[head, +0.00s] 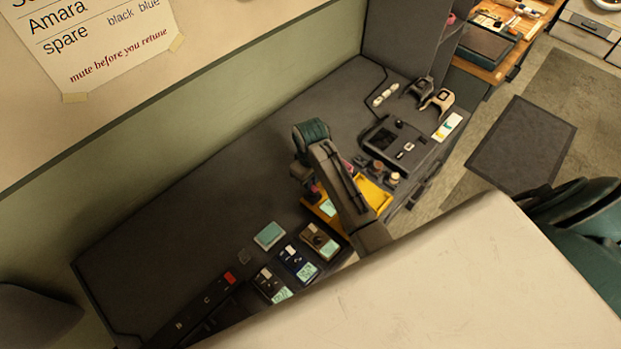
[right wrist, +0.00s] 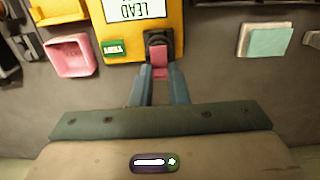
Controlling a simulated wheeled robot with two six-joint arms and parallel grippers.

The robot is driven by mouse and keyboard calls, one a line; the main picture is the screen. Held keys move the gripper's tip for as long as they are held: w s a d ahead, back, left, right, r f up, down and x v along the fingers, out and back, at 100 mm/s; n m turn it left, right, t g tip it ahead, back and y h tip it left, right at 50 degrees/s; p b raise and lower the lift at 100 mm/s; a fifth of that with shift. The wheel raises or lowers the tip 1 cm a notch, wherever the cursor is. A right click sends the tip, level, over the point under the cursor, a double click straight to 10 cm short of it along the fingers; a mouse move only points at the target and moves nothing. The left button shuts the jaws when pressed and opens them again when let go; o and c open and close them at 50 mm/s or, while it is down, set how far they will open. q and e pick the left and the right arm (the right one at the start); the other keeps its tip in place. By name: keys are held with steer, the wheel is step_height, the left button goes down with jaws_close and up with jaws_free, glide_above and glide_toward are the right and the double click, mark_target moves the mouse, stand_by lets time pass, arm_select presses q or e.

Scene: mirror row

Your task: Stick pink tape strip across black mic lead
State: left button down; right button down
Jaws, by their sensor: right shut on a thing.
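My right gripper (right wrist: 160,72) points at the yellow board and is shut on a small pink piece (right wrist: 160,59), which looks like the pink tape strip. The pink piece lies against a dark block (right wrist: 157,37) at the edge of the yellow board (right wrist: 113,48). I cannot tell whether that block belongs to the black mic lead. A white label reading "LEAD" (right wrist: 135,9) is on the yellow board. In the head view the right gripper (head: 313,193) is low over the desk at the yellow tray (head: 374,191), its fingertips largely hidden. My left gripper is not in view.
A dark console (head: 398,141) sits behind right. A pink dish (right wrist: 70,56) shows in the wrist view. The desk's left middle (head: 190,230) is clear.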

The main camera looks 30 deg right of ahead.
steer(key=shift+f, duration=0.4)
stand_by(0.6)
steer(key=c, duration=1.3)
jaws_free()
